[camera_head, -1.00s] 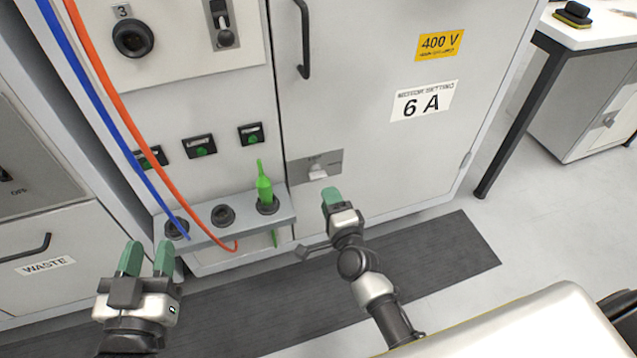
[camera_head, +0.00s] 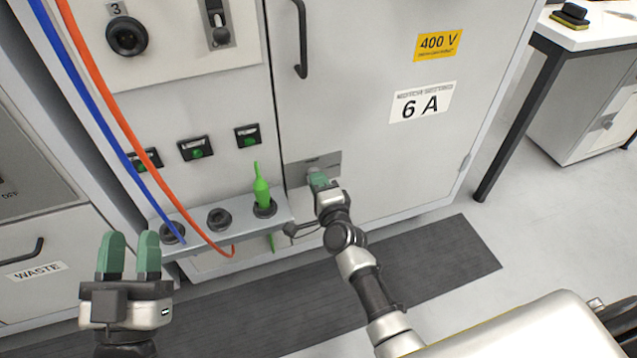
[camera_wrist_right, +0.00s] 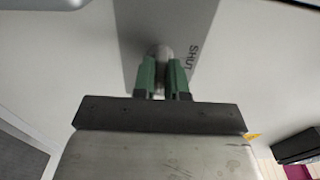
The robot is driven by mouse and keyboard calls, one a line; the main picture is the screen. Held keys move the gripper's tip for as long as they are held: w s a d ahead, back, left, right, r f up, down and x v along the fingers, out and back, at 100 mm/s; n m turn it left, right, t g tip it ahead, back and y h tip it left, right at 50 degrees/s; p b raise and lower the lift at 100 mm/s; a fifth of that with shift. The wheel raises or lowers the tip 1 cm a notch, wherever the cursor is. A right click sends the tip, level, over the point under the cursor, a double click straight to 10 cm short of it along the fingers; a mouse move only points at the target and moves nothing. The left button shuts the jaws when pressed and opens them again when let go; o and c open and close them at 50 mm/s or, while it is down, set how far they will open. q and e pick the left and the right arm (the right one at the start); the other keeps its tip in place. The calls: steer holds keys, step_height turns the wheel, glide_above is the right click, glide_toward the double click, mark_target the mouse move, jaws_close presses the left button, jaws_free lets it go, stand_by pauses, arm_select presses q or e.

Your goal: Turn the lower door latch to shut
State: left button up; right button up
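The lower door latch is a small light knob on a grey plate (camera_head: 330,159) low on the cabinet door (camera_head: 385,130). In the right wrist view the plate (camera_wrist_right: 190,40) carries the word SHUT, and the latch knob (camera_wrist_right: 162,52) shows between the fingertips. My right gripper (camera_head: 318,178) is at the latch and mostly hides it in the head view. In the wrist view its green fingers (camera_wrist_right: 164,72) lie on either side of the knob, close together; whether they press on it is hard to see. My left gripper (camera_head: 129,245) is open and empty, away from the door.
A grey shelf (camera_head: 240,225) with sockets and a green plug (camera_head: 262,190) is just left of the right gripper. Blue and orange (camera_head: 120,120) cables hang at the left. A door handle (camera_head: 301,40) is above. A table (camera_head: 590,40) stands at the right.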

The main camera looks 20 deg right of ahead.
jaws_close()
